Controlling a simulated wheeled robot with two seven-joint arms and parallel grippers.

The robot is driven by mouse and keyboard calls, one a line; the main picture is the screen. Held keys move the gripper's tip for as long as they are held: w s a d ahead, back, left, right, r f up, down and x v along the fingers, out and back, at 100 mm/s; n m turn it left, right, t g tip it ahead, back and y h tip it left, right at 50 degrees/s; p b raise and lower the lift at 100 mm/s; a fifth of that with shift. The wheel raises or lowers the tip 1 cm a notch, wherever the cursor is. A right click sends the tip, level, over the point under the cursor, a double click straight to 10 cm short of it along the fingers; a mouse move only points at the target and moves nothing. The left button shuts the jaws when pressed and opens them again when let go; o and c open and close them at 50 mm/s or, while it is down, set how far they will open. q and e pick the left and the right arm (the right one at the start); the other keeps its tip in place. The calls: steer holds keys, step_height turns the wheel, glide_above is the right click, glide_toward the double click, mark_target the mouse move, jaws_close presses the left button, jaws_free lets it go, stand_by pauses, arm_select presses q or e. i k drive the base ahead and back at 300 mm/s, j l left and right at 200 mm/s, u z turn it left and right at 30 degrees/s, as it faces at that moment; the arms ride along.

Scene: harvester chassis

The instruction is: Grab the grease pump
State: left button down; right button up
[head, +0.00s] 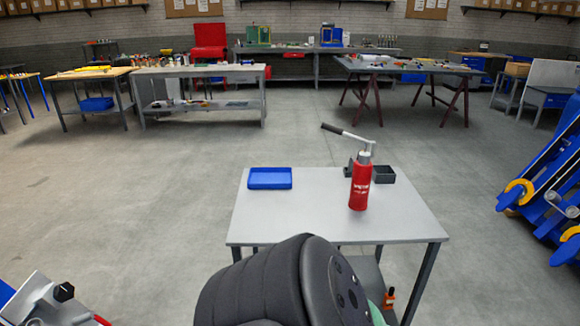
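The grease pump (360,187) is a red cylinder with white lettering, a grey metal head and a lever with a black grip reaching up to the left. It appears upright on the right half of a small grey table (310,218) in the head view. Neither of my grippers shows. A dark rounded arm part of mine fills the bottom middle and covers part of the table's front edge.
A blue tray (270,178) lies at the table's back left. A small dark bin (384,174) stands just behind the pump. The table top between tray and pump is clear. Blue machinery (550,180) stands at the right. Workbenches (198,72) stand farther back.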

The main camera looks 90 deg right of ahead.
mark_target(362, 168)
steer(key=z, duration=3.25)
